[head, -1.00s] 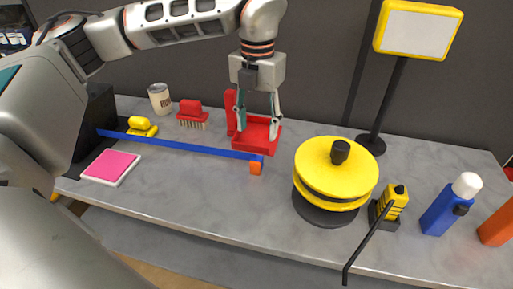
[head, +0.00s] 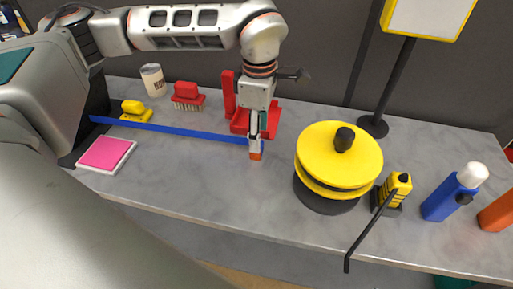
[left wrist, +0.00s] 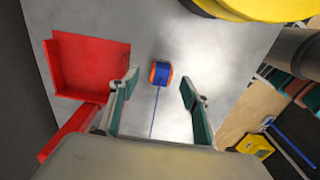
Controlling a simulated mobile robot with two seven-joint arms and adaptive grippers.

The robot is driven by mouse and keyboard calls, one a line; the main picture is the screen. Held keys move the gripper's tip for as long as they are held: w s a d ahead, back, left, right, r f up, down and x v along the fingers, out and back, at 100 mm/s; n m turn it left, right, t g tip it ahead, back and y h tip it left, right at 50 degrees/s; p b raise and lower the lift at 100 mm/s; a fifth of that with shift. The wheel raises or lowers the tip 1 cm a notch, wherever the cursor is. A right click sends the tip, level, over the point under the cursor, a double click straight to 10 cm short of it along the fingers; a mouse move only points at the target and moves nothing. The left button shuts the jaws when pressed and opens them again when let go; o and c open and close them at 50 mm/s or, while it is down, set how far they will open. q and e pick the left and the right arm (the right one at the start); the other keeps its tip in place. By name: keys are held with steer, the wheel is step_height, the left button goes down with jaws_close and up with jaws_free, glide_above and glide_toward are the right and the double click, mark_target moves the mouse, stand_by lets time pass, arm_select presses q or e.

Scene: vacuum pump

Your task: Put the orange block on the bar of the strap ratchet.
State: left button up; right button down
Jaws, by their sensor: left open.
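The orange block (head: 255,156) is at the right end of a long blue strap (head: 180,132) on the grey table. In the left wrist view the orange block (left wrist: 153,75) shows with blue at its middle, and the strap runs back between the fingers. My left gripper (head: 255,146) points down at the block, partly covering it in the head view. Its fingers (left wrist: 158,88) are open and apart, with the block ahead between them, not held. A yellow device with a long black bar (head: 362,235), seemingly the strap ratchet (head: 397,184), stands to the right. My right gripper is not in view.
A red tray (head: 239,127) stands close behind my left gripper. A round yellow-and-black unit (head: 315,165) is just right of it. A blue bottle (head: 440,203) stands far right; a pink pad (head: 104,153) lies left. The table front is clear.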

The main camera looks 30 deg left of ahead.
mark_target(253, 156)
arm_select(q)
steer(key=f, duration=0.5)
steer(key=shift+s+a+f, duration=0.1)
steer(key=shift+s+a, duration=0.05)
steer(key=shift+s, duration=0.05)
steer(key=c, duration=1.3)
